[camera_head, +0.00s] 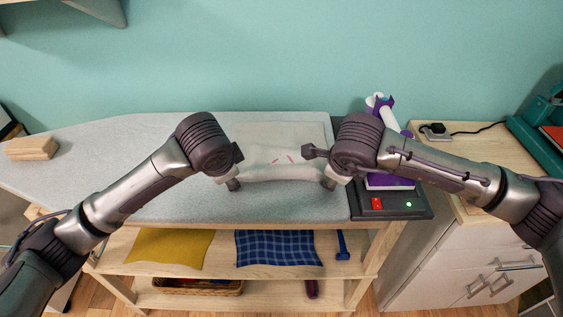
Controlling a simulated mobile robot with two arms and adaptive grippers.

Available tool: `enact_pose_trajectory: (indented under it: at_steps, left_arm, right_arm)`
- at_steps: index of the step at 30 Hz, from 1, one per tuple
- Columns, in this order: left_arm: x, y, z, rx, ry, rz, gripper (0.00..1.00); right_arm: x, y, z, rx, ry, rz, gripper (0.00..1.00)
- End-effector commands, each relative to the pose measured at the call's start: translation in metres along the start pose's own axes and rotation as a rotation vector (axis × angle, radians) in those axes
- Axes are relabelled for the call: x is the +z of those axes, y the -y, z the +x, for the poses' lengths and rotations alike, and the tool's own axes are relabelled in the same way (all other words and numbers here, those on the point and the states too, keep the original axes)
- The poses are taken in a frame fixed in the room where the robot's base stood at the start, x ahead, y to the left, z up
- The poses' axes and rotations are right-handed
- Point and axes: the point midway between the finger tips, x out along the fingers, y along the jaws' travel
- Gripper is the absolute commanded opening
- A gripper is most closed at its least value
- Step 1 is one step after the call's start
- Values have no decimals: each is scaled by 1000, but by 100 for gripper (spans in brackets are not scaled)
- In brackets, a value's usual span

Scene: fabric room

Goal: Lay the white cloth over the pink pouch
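The white cloth (278,172) spans between my two grippers above the grey ironing board, its front edge sagging slightly between them. My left gripper (233,184) is at the cloth's front left corner and appears shut on it. My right gripper (328,183) is at the front right corner and appears shut on it too. The fingertips are small and partly hidden by the wrists. The pink pouch is mostly hidden; only small pink slivers (291,160) show in the middle of the cloth.
The ironing board (150,140) has free room at left, with a wooden block (32,147) at its far left. Yellow (170,247) and blue checked (277,248) cloths lie on the shelf below.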

Motion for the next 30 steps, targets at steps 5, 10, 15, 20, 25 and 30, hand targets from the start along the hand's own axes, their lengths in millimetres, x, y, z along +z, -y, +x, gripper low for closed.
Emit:
enact_pose_trajectory:
  at_steps: [5,10,15,20,25,30]
  left_arm:
    - [-3,4,-28,-4,-6,1,46]
    - [0,0,-55,-4,-5,1,46]
    - [2,-4,-82,-4,-6,2,46]
    - [4,-8,-100,-2,-4,1,46]
    - [5,-8,-105,-2,-2,0,46]
    - [5,-8,-104,-2,-2,0,46]
  right_arm:
    - [3,4,-28,-4,6,-1,46]
    - [0,0,-55,-4,5,-2,46]
    - [-2,-4,-82,-4,5,-1,46]
    - [-4,-7,-100,-3,4,0,46]
    - [-5,-8,-104,-3,2,1,46]
    - [-5,-8,-104,-3,2,1,46]
